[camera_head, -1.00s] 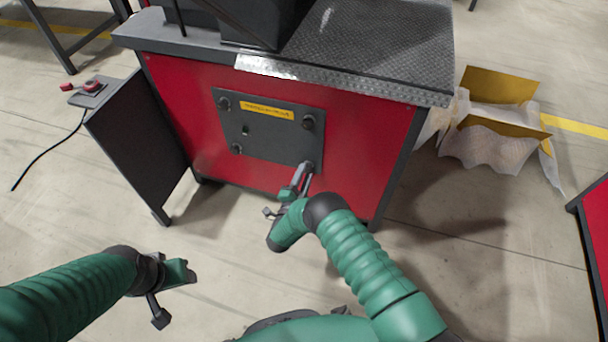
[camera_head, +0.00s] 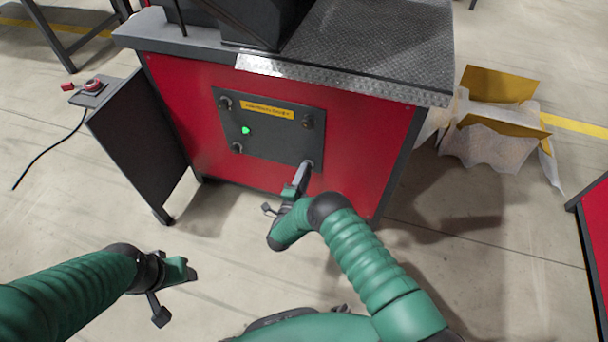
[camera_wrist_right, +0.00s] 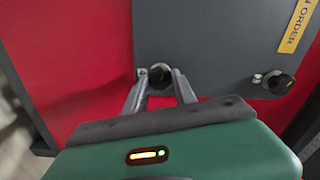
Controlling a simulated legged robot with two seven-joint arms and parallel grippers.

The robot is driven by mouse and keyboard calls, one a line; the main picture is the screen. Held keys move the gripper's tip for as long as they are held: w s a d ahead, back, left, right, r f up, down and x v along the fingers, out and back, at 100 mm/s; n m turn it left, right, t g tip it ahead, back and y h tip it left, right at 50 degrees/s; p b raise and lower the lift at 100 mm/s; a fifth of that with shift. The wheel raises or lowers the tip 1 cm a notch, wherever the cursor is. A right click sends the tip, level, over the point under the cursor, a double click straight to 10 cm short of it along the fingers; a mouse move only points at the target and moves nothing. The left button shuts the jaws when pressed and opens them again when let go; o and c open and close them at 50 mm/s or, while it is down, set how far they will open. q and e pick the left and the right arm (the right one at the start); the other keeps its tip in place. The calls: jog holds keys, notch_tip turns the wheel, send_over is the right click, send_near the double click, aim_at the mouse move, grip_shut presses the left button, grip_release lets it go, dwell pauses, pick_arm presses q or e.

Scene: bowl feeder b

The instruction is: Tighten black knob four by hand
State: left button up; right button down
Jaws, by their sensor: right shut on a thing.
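The dark grey panel (camera_head: 270,142) on the red cabinet front carries black knobs near its corners. The lower right knob (camera_wrist_right: 159,74) sits between the fingertips of my right gripper (camera_wrist_right: 158,77) in the right wrist view. My right gripper (camera_head: 307,168) is shut on this knob and hides most of it in the head view. The upper right knob (camera_head: 307,121), upper left knob (camera_head: 225,104) and lower left knob (camera_head: 237,148) are untouched by my grippers. My left gripper (camera_head: 184,272) hangs over the floor at lower left, away from the panel; its opening is unclear.
A green light (camera_head: 246,130) glows on the panel below a yellow label (camera_head: 267,111). A dark side stand (camera_head: 135,140) with a red button (camera_head: 93,84) is at the left. An open carton (camera_head: 495,115) lies at the right. Floor is clear before the cabinet.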

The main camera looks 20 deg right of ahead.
jog(key=c, duration=1.1)
grip_release()
jog(key=shift+s+f, duration=0.1)
jog(key=shift+f, duration=0.15)
jog(key=shift+o, duration=0.5)
jog(key=shift+r, duration=0.1)
jog(key=p+v, duration=0.5)
jog(key=v, duration=1.1)
jog(key=shift+s+a+p, duration=0.3)
jog(key=shift+p, duration=0.05)
